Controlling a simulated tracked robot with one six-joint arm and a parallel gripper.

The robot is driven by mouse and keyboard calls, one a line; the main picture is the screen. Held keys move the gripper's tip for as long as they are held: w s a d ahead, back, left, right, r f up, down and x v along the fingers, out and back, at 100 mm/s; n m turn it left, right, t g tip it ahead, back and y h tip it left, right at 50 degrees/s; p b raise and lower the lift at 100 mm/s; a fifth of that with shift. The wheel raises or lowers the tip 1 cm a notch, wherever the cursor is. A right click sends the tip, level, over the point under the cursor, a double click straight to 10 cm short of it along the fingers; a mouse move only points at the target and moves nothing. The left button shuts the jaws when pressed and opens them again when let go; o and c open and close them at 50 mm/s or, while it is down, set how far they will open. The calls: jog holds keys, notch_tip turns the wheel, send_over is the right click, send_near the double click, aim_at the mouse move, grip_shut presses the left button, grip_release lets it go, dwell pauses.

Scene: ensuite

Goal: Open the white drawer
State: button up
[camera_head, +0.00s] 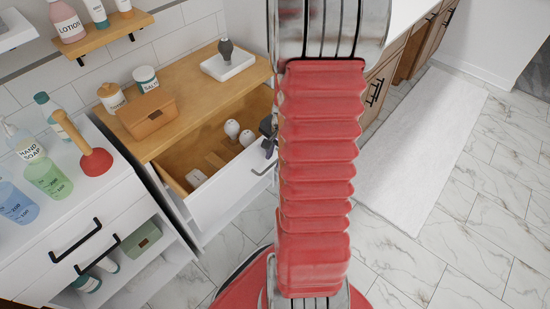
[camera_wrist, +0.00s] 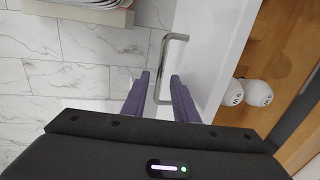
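The white drawer (camera_head: 228,188) is pulled well out of the wood-topped cabinet, and its wooden inside shows. It holds several white rounded items; two of them also show in the wrist view. The drawer's white front (camera_wrist: 212,45) has a grey bar handle (camera_wrist: 176,37), which also shows in the head view (camera_head: 262,171). My gripper (camera_wrist: 160,76) is open, its two purple fingers on either side of the handle bar with gaps visible. In the head view my gripper (camera_head: 268,128) is partly hidden behind my red arm, near the drawer front.
The wooden top (camera_head: 190,105) holds a brown box (camera_head: 146,118), jars and a white tray (camera_head: 228,64). A white cabinet with bottles and a plunger (camera_head: 95,162) stands at left. A white mat (camera_head: 425,150) lies on the open marble floor at right.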

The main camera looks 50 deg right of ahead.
notch_tip(320, 180, up, 13)
jog(key=s, duration=0.2)
jog(key=shift+s+f, duration=0.15)
jog(key=shift+s, duration=0.1)
dwell(0.8)
jog(key=s+a+r+n+t, duration=0.1)
jog(key=a+r+n, duration=0.3)
jog(key=a, duration=0.5)
jog(key=s+a+r+n+t, duration=0.1)
jog(key=a+r+n, duration=0.4)
jog(key=a, duration=0.5)
jog(key=s+a+r+n+t, duration=0.1)
jog(key=a+r+n, duration=0.4)
jog(key=a+n, duration=0.3)
jog(key=shift+a+r+n, duration=0.15)
jog(key=shift+a+n, duration=0.15)
jog(key=shift+a, duration=0.5)
jog(key=shift+s, duration=0.2)
